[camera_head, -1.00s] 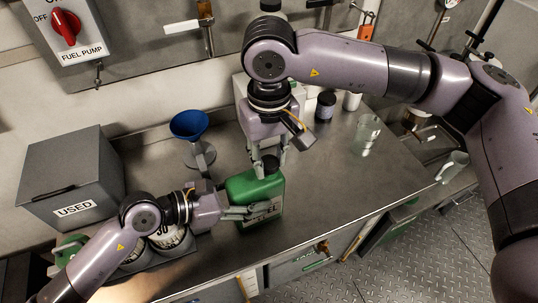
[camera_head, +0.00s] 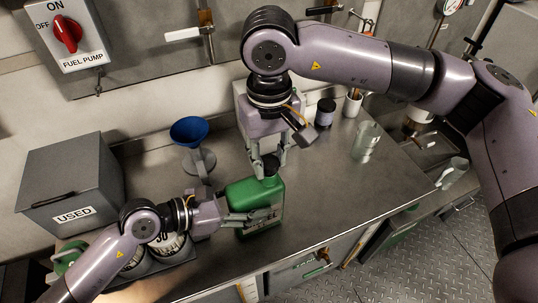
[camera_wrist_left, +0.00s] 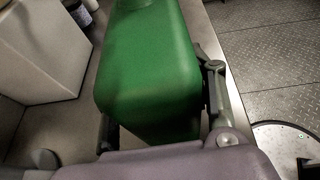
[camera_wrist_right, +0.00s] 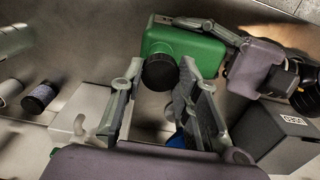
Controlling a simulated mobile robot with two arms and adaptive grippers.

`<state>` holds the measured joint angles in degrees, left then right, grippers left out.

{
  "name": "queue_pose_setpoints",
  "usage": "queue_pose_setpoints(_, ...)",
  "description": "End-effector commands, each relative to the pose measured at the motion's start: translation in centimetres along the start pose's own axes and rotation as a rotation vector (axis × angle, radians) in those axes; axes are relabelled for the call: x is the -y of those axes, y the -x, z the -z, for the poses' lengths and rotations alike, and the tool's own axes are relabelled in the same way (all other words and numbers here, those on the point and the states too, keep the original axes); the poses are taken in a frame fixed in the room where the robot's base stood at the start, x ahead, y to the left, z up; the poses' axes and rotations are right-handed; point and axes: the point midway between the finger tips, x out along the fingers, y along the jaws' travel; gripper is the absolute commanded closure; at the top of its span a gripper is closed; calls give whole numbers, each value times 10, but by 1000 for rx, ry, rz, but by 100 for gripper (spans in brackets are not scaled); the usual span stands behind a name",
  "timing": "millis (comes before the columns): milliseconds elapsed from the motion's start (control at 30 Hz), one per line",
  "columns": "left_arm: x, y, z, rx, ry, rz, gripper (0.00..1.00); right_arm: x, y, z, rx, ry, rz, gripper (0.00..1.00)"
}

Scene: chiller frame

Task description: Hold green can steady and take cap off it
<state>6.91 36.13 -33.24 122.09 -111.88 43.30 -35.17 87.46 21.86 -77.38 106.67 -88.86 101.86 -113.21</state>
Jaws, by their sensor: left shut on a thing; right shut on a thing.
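The green can (camera_head: 250,200) stands upright near the front edge of the steel counter. My left gripper (camera_head: 258,216) is shut around its body from the left, with one finger on each side; the can also fills the left wrist view (camera_wrist_left: 150,65). My right gripper (camera_head: 270,158) comes down from above and is shut on the black cap (camera_head: 271,168) at the can's top. In the right wrist view the cap (camera_wrist_right: 159,71) lies between the fingertips, against the green top. I cannot tell whether the cap is loosened.
A blue funnel (camera_head: 188,130) stands behind and left of the can. A grey box marked USED (camera_head: 70,180) and black-and-white cans (camera_head: 170,245) are at the left. A dark jar (camera_head: 325,112) and a clear glass (camera_head: 366,140) are at the right. The counter's right part is mostly clear.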

Motion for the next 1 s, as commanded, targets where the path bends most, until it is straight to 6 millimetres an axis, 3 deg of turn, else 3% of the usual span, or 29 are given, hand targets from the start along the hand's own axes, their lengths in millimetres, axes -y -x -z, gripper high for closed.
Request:
queue_pose_setpoints(333, 1, 0, 1, -2, 4, 3, 100, 0, 37, 0, -2, 0, 0, 100)
queue_pose_setpoints(567, 1, 0, 1, -2, 4, 3, 100, 0, 39, 0, -1, 0, 0, 100)
queue_pose_setpoints(600, 1, 0, 1, -2, 3, 3, 48, 0, 39, 0, -1, 0, 0, 100)
queue_pose_setpoints(900, 0, 0, 0, -1, 1, 1, 28, 0, 39, 0, -1, 0, 0, 100)
queue_pose_setpoints(1000, 0, 0, 0, -1, 1, 0, 27, 0, 39, 0, -1, 0, 0, 100)
